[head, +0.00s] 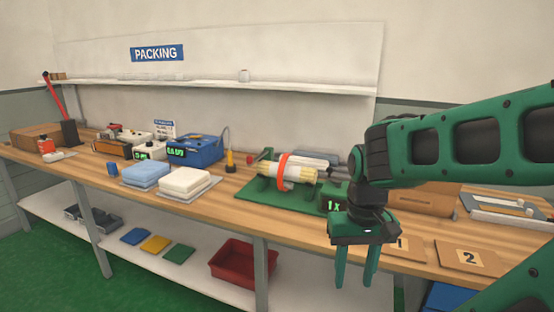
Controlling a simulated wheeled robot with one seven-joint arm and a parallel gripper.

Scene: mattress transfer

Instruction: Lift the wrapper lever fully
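The likely wrapper is a machine on a green base (262,205) on the bench. It holds a pale roll (298,173) with an orange ring (282,170) around it and has a red knob (252,158) at its left end. A lever on it cannot be made out clearly; its right side is partly hidden by my arm. A long red lever (55,92) leans up from a black block (69,133) at the bench's far left. My gripper (355,280) points down at the front of the bench, right of the roll. Its fingers are apart and empty.
The wooden bench (235,212) also bears a blue box (195,150), blue and white folded pads (184,181), and a card marked 2 (470,257). A red bin (243,267) is on the lower shelf. A thin shelf (215,84) runs above.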

